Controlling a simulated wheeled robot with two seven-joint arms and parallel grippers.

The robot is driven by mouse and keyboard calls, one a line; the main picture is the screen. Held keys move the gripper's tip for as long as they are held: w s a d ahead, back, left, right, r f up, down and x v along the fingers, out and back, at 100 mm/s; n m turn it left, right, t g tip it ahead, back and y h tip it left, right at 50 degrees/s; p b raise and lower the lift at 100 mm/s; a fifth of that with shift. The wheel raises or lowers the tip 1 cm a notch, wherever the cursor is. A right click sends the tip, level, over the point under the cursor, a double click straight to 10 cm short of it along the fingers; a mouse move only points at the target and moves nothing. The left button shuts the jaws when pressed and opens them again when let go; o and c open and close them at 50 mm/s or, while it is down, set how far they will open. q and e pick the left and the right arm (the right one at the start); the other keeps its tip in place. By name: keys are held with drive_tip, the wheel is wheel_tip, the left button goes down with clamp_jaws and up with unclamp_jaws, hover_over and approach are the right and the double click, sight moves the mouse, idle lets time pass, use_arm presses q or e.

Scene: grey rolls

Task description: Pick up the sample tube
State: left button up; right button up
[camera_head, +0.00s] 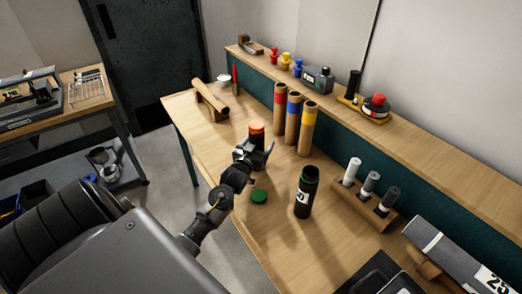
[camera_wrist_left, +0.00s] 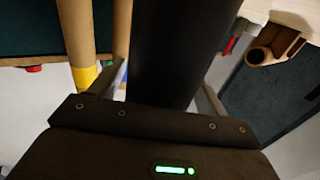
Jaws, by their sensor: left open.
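A dark tube with an orange top (camera_head: 257,128) stands on the wooden table, partly hidden behind my left gripper (camera_head: 262,156). In the left wrist view, a dark cylinder (camera_wrist_left: 173,50), which looks like this tube, lies between the two open fingers of my left gripper (camera_wrist_left: 160,95). I cannot tell whether either finger touches it. A second dark tube (camera_head: 306,192) with a green rim and white marking stands open nearer the front. A green cap (camera_head: 260,196) lies on the table to its left. My right gripper is not in view.
Cardboard tubes with red (camera_head: 280,97), blue (camera_head: 293,116) and yellow (camera_head: 308,128) bands stand close behind, to the right. A wooden rack (camera_head: 366,207) holds three grey-toned rolls. A cardboard roll (camera_head: 212,97) lies on a stand at the far left. A shelf (camera_head: 335,88) runs behind.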

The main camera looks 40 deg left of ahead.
use_arm(q)
drive_tip(key=shift+s+r, duration=0.15)
drive_tip(key=shift+s+d+r, duration=0.1)
drive_tip(key=shift+d+r, duration=0.05)
drive_tip(key=shift+c, duration=0.9)
drive_tip(key=shift+d, duration=0.1)
drive_tip(key=c, duration=0.9)
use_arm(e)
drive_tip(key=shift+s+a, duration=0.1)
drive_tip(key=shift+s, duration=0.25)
